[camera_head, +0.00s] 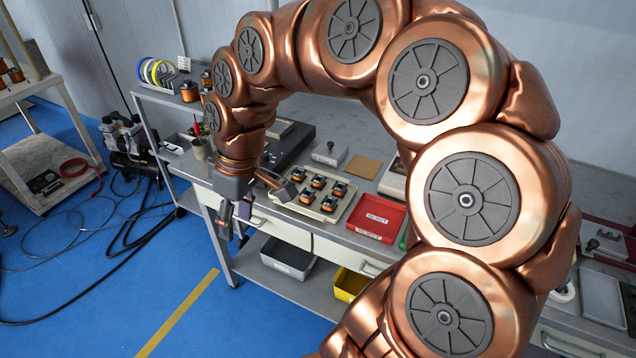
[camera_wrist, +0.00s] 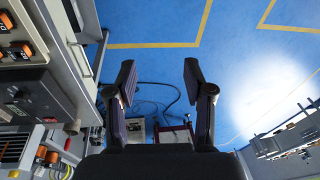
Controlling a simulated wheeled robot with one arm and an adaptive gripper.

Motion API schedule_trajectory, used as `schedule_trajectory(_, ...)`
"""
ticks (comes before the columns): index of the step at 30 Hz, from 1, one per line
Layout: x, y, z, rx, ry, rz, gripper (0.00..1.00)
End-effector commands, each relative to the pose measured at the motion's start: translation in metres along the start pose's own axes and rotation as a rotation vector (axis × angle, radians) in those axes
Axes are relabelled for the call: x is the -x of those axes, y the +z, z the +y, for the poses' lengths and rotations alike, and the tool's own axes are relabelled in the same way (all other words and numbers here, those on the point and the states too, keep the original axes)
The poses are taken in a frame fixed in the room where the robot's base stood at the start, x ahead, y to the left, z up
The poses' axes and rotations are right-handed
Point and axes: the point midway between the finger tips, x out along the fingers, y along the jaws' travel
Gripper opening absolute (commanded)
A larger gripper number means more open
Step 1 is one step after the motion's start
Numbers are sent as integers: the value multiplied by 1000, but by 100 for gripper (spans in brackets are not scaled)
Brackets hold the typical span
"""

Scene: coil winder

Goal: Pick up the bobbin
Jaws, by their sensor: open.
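Several dark coil parts with copper-orange windings, which look like bobbins (camera_head: 318,181), stand in a pale tray (camera_head: 300,207) on the workbench. Which one the task means I cannot tell. More copper-wound spools (camera_head: 189,91) stand on the raised shelf at the bench's left end. My gripper (camera_head: 252,205) hangs at the bench's front edge, left of the tray and apart from the parts. In the wrist view my gripper (camera_wrist: 158,77) shows two fingers spread wide with nothing between them, over blue floor. Copper-orange parts (camera_wrist: 17,52) show at that view's left edge.
A red tray (camera_head: 376,217) lies right of the pale tray. A grey bin (camera_head: 287,258) and a yellow bin (camera_head: 350,285) sit on the lower shelf. A dark machine (camera_head: 290,143) stands behind my gripper. The blue floor (camera_head: 130,275) left of the bench is mostly open, with hoses.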

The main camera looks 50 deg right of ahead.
Motion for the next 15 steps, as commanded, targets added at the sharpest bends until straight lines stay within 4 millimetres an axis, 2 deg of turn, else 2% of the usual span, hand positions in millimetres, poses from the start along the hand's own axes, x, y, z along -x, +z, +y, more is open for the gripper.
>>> schedule_trajectory(3,2,-26,53,32,-8,81,52)
schedule_trajectory(8,-1,-40,136,50,9,173,52)
schedule_trajectory(9,-3,-38,160,45,20,193,52)
schedule_trajectory(11,-7,-32,194,39,35,217,52)
schedule_trajectory(12,-11,-26,217,30,47,230,52)
schedule_trajectory(15,-22,-4,269,7,79,251,52)
